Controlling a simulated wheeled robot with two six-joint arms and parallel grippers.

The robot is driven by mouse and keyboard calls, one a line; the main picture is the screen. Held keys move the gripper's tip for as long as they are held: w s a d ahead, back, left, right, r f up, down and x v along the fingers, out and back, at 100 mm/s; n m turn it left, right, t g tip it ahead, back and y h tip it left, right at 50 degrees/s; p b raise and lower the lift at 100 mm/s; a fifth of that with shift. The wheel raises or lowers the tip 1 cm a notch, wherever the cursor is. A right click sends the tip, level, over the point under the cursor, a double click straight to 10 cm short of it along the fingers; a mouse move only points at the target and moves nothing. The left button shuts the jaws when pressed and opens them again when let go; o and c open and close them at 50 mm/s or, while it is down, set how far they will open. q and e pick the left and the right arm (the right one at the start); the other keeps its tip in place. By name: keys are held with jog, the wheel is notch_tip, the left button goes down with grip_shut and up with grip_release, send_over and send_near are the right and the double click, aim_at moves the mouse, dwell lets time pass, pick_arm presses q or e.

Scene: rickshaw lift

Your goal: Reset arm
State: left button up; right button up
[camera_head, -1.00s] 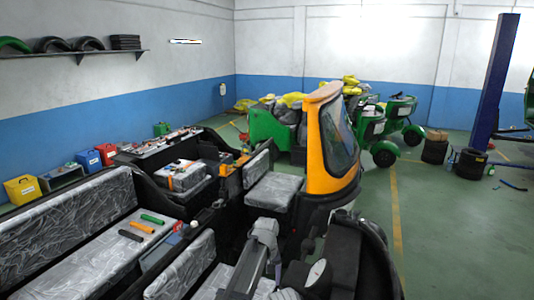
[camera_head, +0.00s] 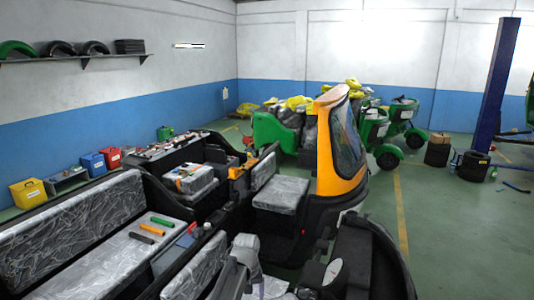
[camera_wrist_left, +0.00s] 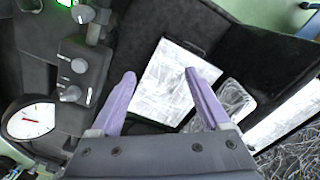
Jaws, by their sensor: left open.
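My left gripper (camera_wrist_left: 160,74) shows in the left wrist view with its two purple fingers spread apart. Nothing is between the fingers. Beyond them is a seat (camera_wrist_left: 172,82) in clear plastic wrap. A dashboard with knobs (camera_wrist_left: 76,70) and a round white gauge (camera_wrist_left: 30,119) is on the left of that view. My right gripper is not in view.
An orange and black rickshaw cab (camera_head: 340,150) stands just ahead, with a wrapped seat (camera_head: 280,193) beside it. A grey bench (camera_head: 120,255) holding several tools is at the lower left. Green rickshaws (camera_head: 275,130) stand behind.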

pick_arm(q)
jog(key=s+a+m, duration=0.1)
jog(key=s+a, duration=0.5)
jog(key=s, duration=0.3)
jog(key=s+a+m, duration=0.1)
jog(key=s+a, duration=0.5)
jog(key=s, duration=0.3)
pick_arm(e)
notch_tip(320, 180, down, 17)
jog(key=b, duration=1.7)
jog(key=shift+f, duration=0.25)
pick_arm(q)
jog(key=s+d+f+m, duration=0.2)
jog(key=d+f, duration=0.3)
jog(key=f, duration=0.3)
jog(key=s+d+f+m+y, duration=0.1)
jog(key=s+d+f, duration=0.1)
jog(key=d+f, duration=0.4)
notch_tip(320, 180, down, 3)
jog(key=shift+d+f+m, duration=0.1)
jog(key=shift+d+m, duration=0.2)
jog(key=shift+m, duration=0.1)
jog(key=shift+s, duration=0.1)
